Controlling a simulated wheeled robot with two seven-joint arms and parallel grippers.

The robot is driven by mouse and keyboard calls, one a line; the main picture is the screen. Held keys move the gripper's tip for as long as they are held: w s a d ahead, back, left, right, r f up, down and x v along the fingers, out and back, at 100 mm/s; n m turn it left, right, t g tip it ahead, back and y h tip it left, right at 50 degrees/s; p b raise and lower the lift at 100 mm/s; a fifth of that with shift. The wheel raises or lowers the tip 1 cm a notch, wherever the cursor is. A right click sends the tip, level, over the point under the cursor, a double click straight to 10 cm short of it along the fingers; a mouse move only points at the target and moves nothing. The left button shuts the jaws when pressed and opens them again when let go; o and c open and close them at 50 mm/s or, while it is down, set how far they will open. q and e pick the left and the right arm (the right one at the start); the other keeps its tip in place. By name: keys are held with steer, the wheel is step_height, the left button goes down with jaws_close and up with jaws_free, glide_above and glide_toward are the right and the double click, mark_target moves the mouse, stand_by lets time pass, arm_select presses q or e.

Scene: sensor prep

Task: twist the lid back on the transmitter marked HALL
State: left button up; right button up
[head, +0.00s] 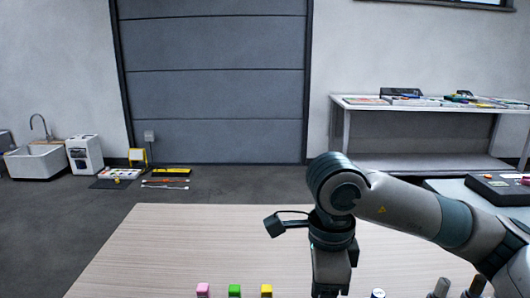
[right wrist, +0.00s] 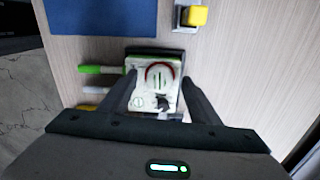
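In the right wrist view a white boxy device (right wrist: 152,77) with a round dial-like face, a red ring and dark marks lies between my right gripper's fingers (right wrist: 160,85). I cannot read a HALL marking on it, nor tell whether it is the transmitter. The fingers are spread apart on either side of it; whether they touch it is unclear. No separate lid can be made out. In the head view my right gripper (head: 332,286) points down at the table's near edge, its tips cut off by the frame. My left gripper is not in view.
The wooden table (head: 190,240) is mostly bare. Dark cylinders (head: 441,287) stand at right. The wrist view shows a blue mat (right wrist: 85,15), a green pen-like item (right wrist: 95,69) and a yellow-topped item (right wrist: 194,16).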

steer(key=shift+o, duration=1.2)
steer(key=shift+r, duration=0.6)
steer(key=shift+r+p, duration=1.2)
steer(key=shift+r, duration=1.8)
